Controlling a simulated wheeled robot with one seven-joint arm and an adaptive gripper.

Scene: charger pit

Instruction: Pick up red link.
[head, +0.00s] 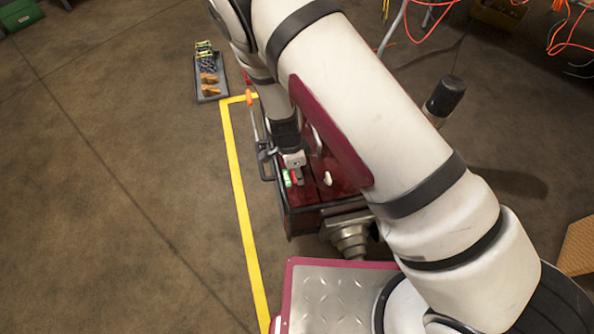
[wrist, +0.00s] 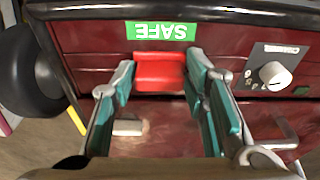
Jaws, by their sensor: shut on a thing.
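The red link (wrist: 160,70) is a small bright red block at the dark red panel, just below the green SAFE label (wrist: 161,31) in the wrist view. My gripper (wrist: 160,78) has its two teal-padded fingers on either side of the link and is shut on it. In the head view my gripper (head: 297,168) points down at the top of the dark red machine (head: 322,194); the link is a tiny red spot there, largely hidden by the gripper. Whether the link is clear of the panel is hard to tell.
A white knob (wrist: 275,74) on a dark plate sits right of the link. A black rail (wrist: 200,14) runs along the panel's edge. A grey tray (head: 209,91) with small parts lies on the floor beyond the yellow line (head: 240,200).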

